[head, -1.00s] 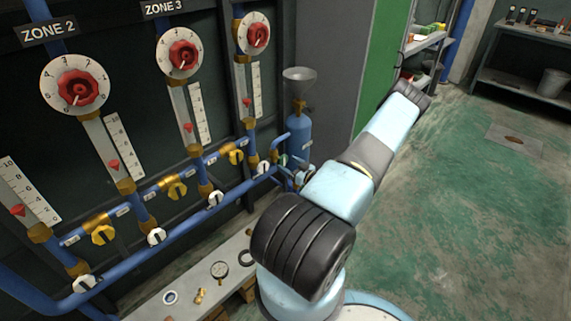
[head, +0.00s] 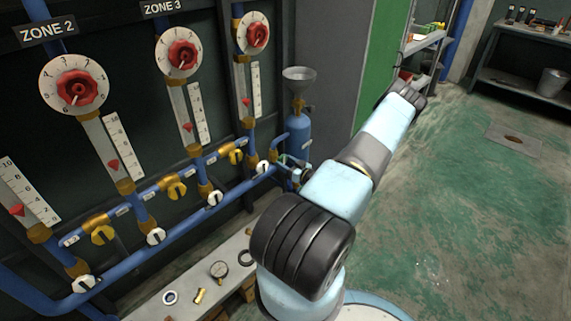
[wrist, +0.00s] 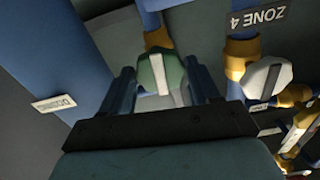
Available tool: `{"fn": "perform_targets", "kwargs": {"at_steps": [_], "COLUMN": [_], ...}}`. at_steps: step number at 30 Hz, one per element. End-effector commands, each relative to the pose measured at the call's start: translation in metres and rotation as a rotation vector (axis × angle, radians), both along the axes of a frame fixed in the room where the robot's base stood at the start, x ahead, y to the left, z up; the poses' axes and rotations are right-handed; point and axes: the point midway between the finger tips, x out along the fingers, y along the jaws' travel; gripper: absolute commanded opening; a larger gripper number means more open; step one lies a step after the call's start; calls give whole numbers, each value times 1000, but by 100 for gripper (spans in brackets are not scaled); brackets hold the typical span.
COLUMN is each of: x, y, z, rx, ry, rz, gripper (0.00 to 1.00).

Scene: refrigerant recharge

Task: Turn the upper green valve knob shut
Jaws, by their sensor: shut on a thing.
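The green valve knob (wrist: 160,73), with a pale stripe across its face, sits between the two fingers of my gripper (wrist: 163,80) in the wrist view. My gripper is shut on it, one finger on each side. The stripe runs nearly up and down in that view, tilted slightly. In the head view my gripper (head: 289,164) is small and partly hidden by my arm, at the right end of the pipe rack. I cannot make out the green knob clearly there.
A white knob (wrist: 268,76) on a blue pipe is close beside my gripper, near an upside-down ZONE 4 label (wrist: 258,17). A blue cylinder (head: 298,133) with a funnel stands behind my gripper. Yellow and white valves line the pipes to the left. The floor at right is open.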

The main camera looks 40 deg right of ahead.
Motion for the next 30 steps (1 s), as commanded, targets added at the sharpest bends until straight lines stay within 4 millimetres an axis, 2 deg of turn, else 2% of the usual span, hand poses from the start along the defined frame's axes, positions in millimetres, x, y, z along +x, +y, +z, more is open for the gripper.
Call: {"fn": "perform_targets", "kwargs": {"at_steps": [9,22,30], "x": [0,1,1], "y": [1,1,1], "z": [0,1,1], "rx": [274,327,580], "ry": [21,24,44], "rz": [1,1,1], "gripper": [25,25,25]}}
